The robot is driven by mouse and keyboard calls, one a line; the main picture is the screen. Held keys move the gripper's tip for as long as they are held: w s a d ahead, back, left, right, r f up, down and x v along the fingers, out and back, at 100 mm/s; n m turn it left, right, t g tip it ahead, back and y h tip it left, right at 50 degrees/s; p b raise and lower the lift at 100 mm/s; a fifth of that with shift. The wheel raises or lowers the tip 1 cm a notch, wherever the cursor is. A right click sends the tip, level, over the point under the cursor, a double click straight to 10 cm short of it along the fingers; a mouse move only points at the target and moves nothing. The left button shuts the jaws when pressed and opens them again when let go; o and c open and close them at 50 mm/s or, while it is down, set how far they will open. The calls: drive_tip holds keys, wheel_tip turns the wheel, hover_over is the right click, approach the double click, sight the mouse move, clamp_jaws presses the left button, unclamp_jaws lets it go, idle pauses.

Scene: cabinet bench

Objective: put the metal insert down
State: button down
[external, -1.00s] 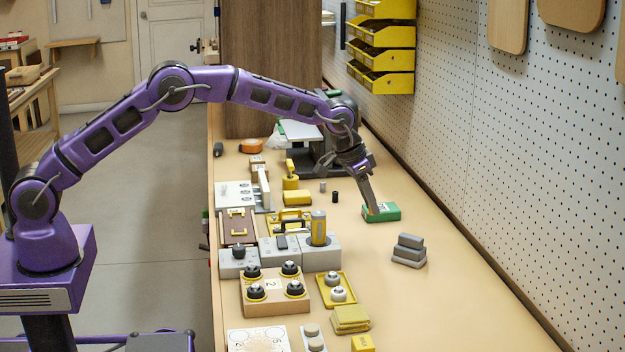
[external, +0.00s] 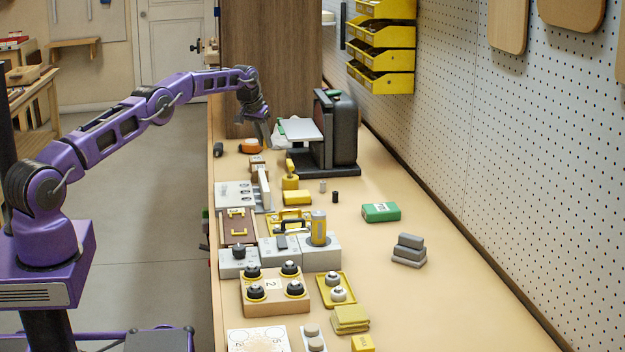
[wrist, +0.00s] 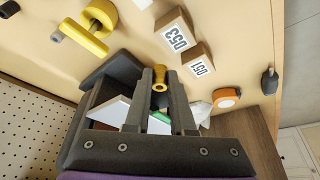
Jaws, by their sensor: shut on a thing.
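My gripper (external: 268,144) hangs at the far end of the bench, just left of the white plate of a black machine. In the wrist view its two dark fingers (wrist: 160,72) are shut on a small brass-yellow piece with a hole in its end, which looks like the metal insert (wrist: 159,86). The piece sits between the fingertips. It cannot be made out in the external view. How far it is above the bench top (external: 440,300) I cannot tell.
The black machine (external: 342,130) and its white plate (external: 300,129) stand close on the right. An orange tape measure (external: 251,146), numbered wooden blocks (wrist: 174,32) and yellow parts (external: 297,197) are nearby. A green box (external: 381,212) lies farther right, with bare bench around it.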

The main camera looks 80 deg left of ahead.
drive_tip(key=s+a+n, duration=0.2)
drive_tip(key=s+a, duration=0.6)
drive_tip(key=s, duration=0.2)
drive_tip(key=b, duration=0.1)
approach(232, 171)
drive_tip(key=shift+w+a+r+g, duration=0.1)
drive_tip(key=shift+w+a+g, duration=0.2)
drive_tip(key=shift+w+a, duration=0.4)
drive_tip(key=shift+y, duration=0.3)
drive_tip(key=shift+w+d+f+b, duration=0.1)
drive_tip(key=shift+f+b, duration=0.15)
drive_tip(key=shift+f, duration=1.2)
drive_tip(key=shift+w+d+f+b, duration=0.1)
drive_tip(key=shift+f+b, duration=0.15)
drive_tip(key=shift+f, duration=1.2)
drive_tip(key=shift+f, duration=0.15)
drive_tip(key=c, duration=0.8)
unclamp_jaws()
drive_tip(key=shift+o, duration=0.2)
